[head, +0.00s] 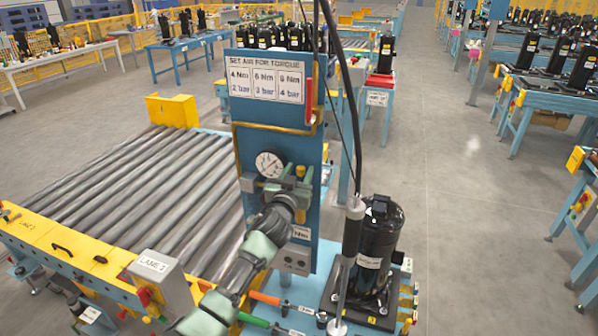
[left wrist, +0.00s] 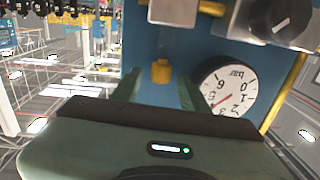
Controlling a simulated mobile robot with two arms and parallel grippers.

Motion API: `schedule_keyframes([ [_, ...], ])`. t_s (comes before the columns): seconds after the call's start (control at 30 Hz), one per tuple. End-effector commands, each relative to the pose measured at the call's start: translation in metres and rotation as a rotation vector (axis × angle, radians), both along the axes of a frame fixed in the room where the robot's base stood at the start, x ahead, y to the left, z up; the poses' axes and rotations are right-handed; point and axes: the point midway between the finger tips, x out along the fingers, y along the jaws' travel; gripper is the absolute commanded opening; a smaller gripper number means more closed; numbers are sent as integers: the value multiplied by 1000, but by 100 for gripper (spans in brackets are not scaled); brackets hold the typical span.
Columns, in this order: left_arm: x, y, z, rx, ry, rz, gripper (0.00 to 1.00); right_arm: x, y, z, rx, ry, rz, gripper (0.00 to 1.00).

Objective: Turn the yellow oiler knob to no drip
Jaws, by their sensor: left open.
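The blue torque panel (head: 248,132) stands upright at the middle of the head view, with a round pressure gauge (head: 269,164) on it. The small yellow oiler knob (left wrist: 161,70) shows in the left wrist view, beside the gauge (left wrist: 228,88), which appears upside down there. My left gripper (left wrist: 160,80) is open, with a green finger on either side of the knob as seen from the wrist. I cannot tell whether the fingers touch it. In the head view my left gripper (head: 291,194) is in front of the panel, right of the gauge, and hides part of the oiler.
A roller conveyor (head: 150,195) with a yellow front rail lies left of the panel. A black compressor (head: 378,245) and a hanging tool (head: 352,232) stand close on the right. A grey box with knobs (head: 294,258) is low on the panel.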

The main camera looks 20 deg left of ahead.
Motion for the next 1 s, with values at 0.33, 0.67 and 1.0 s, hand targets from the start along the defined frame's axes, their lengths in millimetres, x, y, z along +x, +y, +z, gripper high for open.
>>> schedule_keyframes([
  [0.33,0,0,0,0,0,0,8,-3,-4,0,-5,5,2,36],
  [0.67,1,3,5,8,5,-73,0,-3,-4,21,-5,4,2,36],
  [1.0,0,6,1,2,1,-256,0,-2,-4,47,-5,4,1,36],
])
